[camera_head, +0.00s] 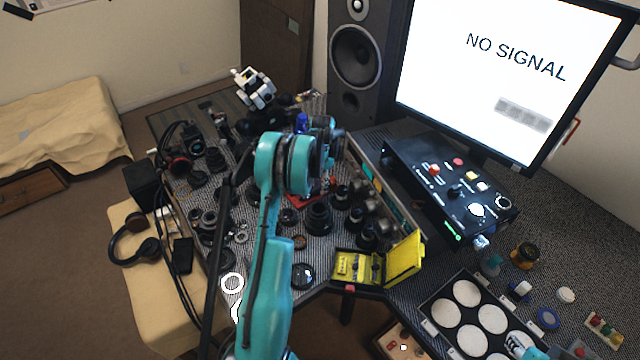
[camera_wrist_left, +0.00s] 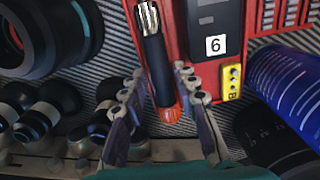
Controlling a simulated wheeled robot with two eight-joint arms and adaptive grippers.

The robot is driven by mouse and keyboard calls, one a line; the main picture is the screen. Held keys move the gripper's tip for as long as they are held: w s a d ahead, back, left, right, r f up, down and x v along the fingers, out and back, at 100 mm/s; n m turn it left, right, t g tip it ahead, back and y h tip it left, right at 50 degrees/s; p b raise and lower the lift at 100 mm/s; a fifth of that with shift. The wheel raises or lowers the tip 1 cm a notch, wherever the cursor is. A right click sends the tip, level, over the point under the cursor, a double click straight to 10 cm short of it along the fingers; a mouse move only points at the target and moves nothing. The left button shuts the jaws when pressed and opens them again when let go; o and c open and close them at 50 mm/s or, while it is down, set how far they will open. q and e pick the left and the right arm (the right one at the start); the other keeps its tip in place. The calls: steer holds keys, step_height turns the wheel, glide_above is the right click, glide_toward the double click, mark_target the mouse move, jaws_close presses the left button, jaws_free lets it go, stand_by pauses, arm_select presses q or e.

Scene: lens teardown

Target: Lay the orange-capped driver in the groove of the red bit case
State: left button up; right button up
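The driver (camera_wrist_left: 157,65) shows in the left wrist view with a silver tip, black handle and orange cap (camera_wrist_left: 168,116). It lines up with the long groove at the left side of the red bit case (camera_wrist_left: 175,22), with red on both sides of its upper part. I cannot tell whether it rests fully on the groove's floor. My left gripper (camera_wrist_left: 160,74) is open, one finger on each side of the handle, with a gap at the left finger. In the head view the red case (camera_head: 302,198) is mostly hidden behind my left arm.
A yellow box (camera_head: 358,266) is open at the table's front. Many lenses crowd the table. A monitor (camera_head: 510,70) and black control box (camera_head: 450,185) stand right.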

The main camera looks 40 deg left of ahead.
arm_select(q)
step_height(320, 180, up, 11)
steer(key=p, duration=0.4)
steer(key=s+d+r+n+t+y, duration=0.1)
steer(key=s+d+r+t, duration=0.35)
steer(key=d+r, duration=1.15)
steer(key=s+d+f+n+t+h, duration=0.1)
steer(key=s+d+f+n+t, duration=0.1)
steer(key=s+d, duration=1.3)
steer(key=s+t, duration=0.1)
steer(key=s, duration=0.3)
steer(key=shift+d, duration=0.4)
